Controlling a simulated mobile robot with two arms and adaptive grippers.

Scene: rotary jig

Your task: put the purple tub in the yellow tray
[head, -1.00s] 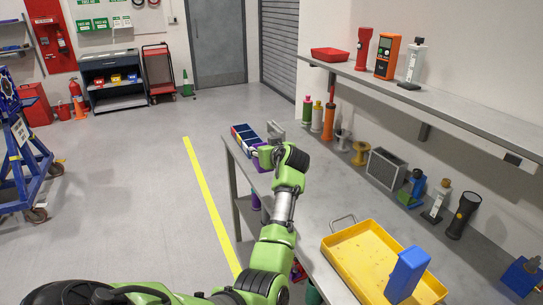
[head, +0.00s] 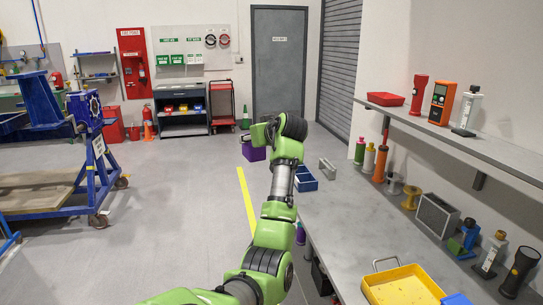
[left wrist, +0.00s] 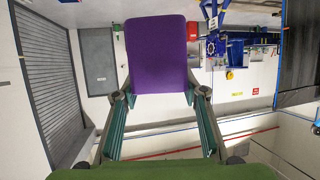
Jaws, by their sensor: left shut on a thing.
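The purple tub (head: 253,153) is held by my left gripper (head: 262,136) in the head view, off the left side of the bench's far end, with floor behind it. In the left wrist view the purple tub (left wrist: 157,55) is between the fingertips of my left gripper (left wrist: 158,97), which is shut on it. The yellow tray (head: 402,290) lies on the bench at the lower right of the head view, partly cut off by the frame. My right gripper is not in view.
A blue bin (head: 306,181) and a grey part (head: 327,168) are at the bench's far end. A blue object (head: 457,299) is at the tray's right corner. Spools, bottles and a grey box (head: 437,214) line the wall. A shelf (head: 470,131) hangs above. The middle bench is clear.

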